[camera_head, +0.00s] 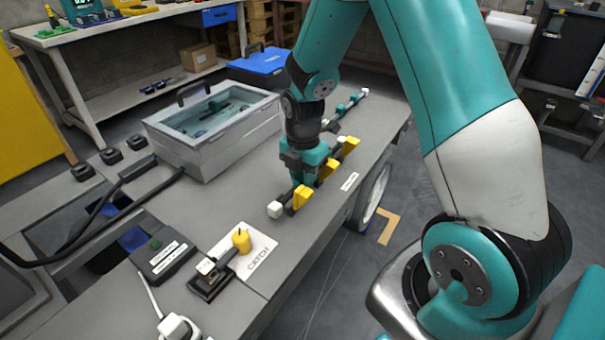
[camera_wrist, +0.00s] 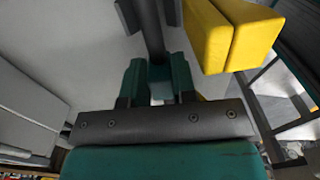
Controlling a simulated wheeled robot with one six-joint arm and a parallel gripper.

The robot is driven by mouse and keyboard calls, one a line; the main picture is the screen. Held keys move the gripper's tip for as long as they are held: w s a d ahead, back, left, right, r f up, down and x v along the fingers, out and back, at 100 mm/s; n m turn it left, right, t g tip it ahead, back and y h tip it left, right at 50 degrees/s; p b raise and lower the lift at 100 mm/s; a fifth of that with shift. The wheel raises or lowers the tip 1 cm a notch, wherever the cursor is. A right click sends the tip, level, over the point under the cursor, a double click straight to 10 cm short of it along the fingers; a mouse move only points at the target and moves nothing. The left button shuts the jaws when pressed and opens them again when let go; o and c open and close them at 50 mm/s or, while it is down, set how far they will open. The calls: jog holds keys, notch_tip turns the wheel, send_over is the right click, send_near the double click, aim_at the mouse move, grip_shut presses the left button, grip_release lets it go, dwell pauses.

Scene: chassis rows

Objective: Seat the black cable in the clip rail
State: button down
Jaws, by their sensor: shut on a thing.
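My gripper (camera_head: 304,176) points down at the clip rail and is shut on the black cable. In the wrist view its teal fingers (camera_wrist: 158,78) close on the dark cable (camera_wrist: 151,30), which runs up the picture between them. The clip rail carries yellow clips (camera_head: 302,198), with others (camera_head: 329,169) and (camera_head: 350,146) farther along the bench edge. A white end piece (camera_head: 275,209) shows at the near end. In the wrist view a split yellow clip (camera_wrist: 235,38) lies right of the cable, apart from it. The fingers hide part of the cable in the head view.
A grey lidded box (camera_head: 210,130) with a clear top stands left of the rail on the bench. A CATCH plate (camera_head: 262,254) with a yellow knob (camera_head: 241,240) lies nearer. A toggle clamp (camera_head: 211,278) and black box (camera_head: 162,258) are beside it. The bench edge is close on the right.

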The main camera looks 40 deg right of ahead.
jog(key=shift+f, duration=0.15)
dwell(0.4)
jog(key=shift+f+b, duration=0.6)
jog(key=shift+f, duration=0.3)
jog(key=shift+c, duration=0.2)
grip_release()
jog(key=shift+r+p, duration=0.2)
jog(key=shift+p, duration=0.25)
jog(key=shift+r+p, duration=3.15)
jog(key=shift+r, duration=0.2)
